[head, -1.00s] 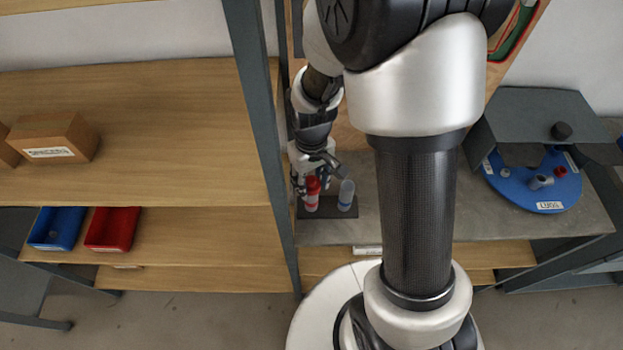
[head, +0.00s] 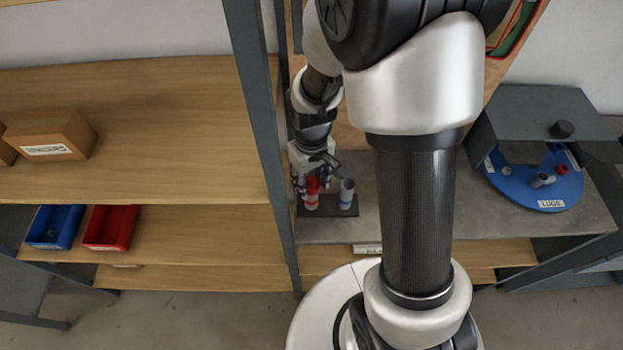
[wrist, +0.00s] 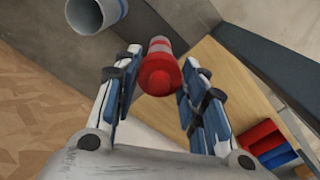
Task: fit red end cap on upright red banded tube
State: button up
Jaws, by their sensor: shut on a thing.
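The red end cap (wrist: 160,78) sits between the two fingers of my gripper (wrist: 155,98) in the wrist view, and the gripper is shut on it. The upright red banded tube (head: 312,201) stands on a dark base plate on the grey bench in the head view. The cap (head: 312,185) shows at the tube's top there, in line with it. I cannot tell whether the cap is fully seated. In the head view my gripper (head: 314,172) is just above the tube.
A grey tube with a blue band (head: 347,195) stands close to the right on the same base plate (head: 330,212). A shelf post (head: 258,110) rises close on the left. A blue round tray (head: 520,195) lies farther right. Red (head: 112,228) and blue (head: 56,227) bins sit on the left shelf.

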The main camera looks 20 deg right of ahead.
jog(key=o, duration=0.8)
jog(key=shift+c, duration=0.2)
notch_tip(320, 180, up, 12)
dwell(0.6)
